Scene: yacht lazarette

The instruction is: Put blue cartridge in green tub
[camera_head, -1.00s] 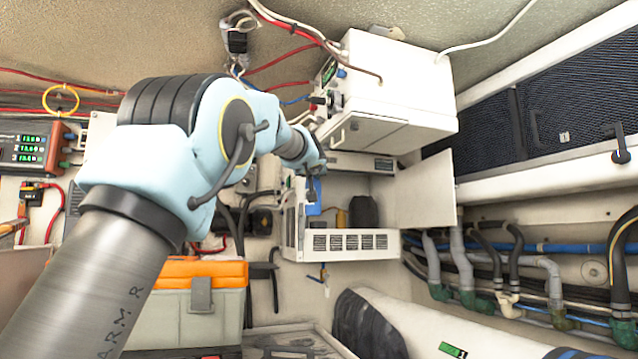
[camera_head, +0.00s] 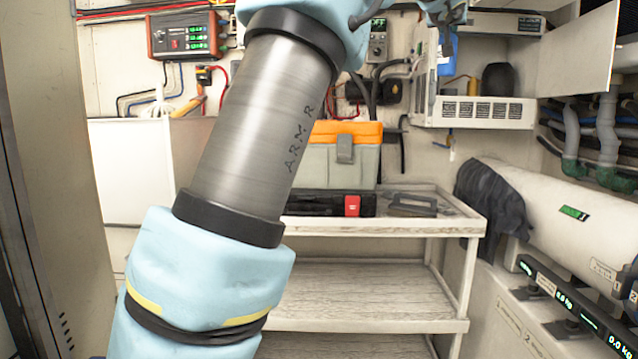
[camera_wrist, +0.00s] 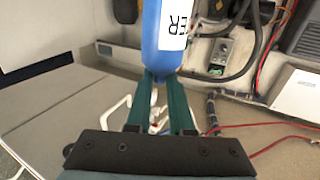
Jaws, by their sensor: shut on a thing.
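The blue cartridge (camera_wrist: 166,40) has a white label with dark letters and fills the top middle of the wrist view. My gripper (camera_wrist: 165,82) is shut on its near end with two teal fingers. The head view shows the cartridge (camera_head: 448,52) small, at the left side of the open white locker (camera_head: 480,113). I cannot tell whether it is inside the locker or in front of it. My gripper is only partly visible there, cut off by the top edge. I see no green tub in either view.
My arm crosses the left half of the head view. A cart (camera_head: 463,221) carries a grey toolbox with an orange lid (camera_head: 345,133). The locker door (camera_head: 577,48) stands open to the right. A dark cylinder (camera_head: 497,80) stands in the locker. A white tank (camera_head: 545,205) lies at right.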

